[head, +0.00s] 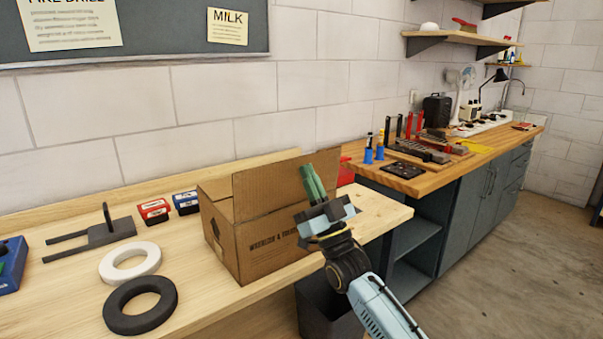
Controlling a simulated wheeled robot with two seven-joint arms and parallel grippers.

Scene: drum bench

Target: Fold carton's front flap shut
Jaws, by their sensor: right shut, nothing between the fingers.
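A brown cardboard carton (262,246) stands upright on the wooden bench (205,285). One tall flap (270,186) stands up along its far side. Dark printing shows on the near face, partly hidden behind my right gripper. I cannot make out the front flap's position clearly. My right gripper (311,180) is at the carton's right end, in front of the raised flap in the picture, with its green fingers shut and empty. Whether it touches the cardboard I cannot tell. My left gripper is not in view.
A white ring (130,263), a black ring (140,305) and a dark forked tool (95,238) lie left of the carton. Red (153,211) and blue (186,203) boxes stand behind. A dark bin (328,309) is below the bench edge.

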